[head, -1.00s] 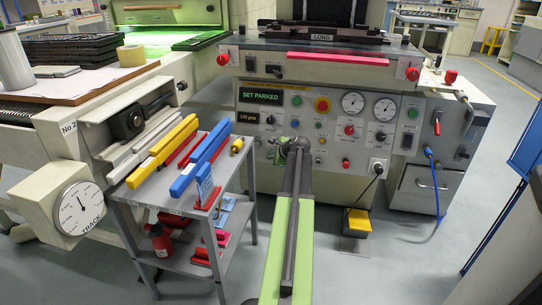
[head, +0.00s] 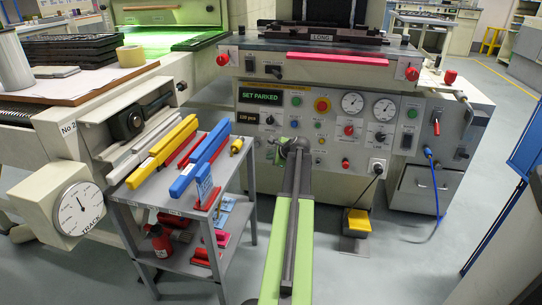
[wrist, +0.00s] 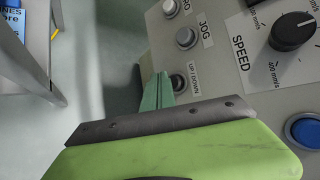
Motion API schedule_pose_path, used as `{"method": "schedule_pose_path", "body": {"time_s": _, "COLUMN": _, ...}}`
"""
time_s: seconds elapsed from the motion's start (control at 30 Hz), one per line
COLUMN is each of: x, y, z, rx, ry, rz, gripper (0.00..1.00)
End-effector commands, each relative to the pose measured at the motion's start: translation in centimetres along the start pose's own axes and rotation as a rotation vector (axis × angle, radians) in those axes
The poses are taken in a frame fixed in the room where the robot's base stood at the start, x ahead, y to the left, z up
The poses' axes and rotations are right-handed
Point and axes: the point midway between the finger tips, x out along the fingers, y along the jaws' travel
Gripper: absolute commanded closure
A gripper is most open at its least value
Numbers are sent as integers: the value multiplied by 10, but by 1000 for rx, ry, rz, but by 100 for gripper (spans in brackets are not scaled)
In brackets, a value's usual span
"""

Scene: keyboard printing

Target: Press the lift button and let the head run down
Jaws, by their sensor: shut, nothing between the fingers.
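The control panel (head: 340,110) of the printing machine faces me in the head view, and its display (head: 260,97) reads "SET PARKED". In the wrist view a button (wrist: 179,82) beside the label "UP / DOWN" sits at the panel's left edge. My gripper (wrist: 163,84) is shut and empty, with its tips right beside that button's left side. I cannot tell whether they touch it. In the head view my gripper (head: 297,147) reaches the lower panel, and my arm hides the spot. The machine's head (head: 320,35), marked "LONG", is at the top.
The JOG button (wrist: 186,37) is just above, with the SPEED knob (wrist: 292,30) and a blue button (wrist: 303,130) to the right. A grey trolley (head: 180,222) with coloured bars stands left of my arm. A yellow pedal (head: 359,222) lies on the floor at right.

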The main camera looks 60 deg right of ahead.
Motion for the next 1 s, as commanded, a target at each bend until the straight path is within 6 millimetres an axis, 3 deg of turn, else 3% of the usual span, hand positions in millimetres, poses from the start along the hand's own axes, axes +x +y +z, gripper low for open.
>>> {"method": "schedule_pose_path", "body": {"time_s": 1.0, "x": 6, "y": -4, "z": -3, "rx": -1, "ry": -1, "rz": 0, "gripper": 100}}
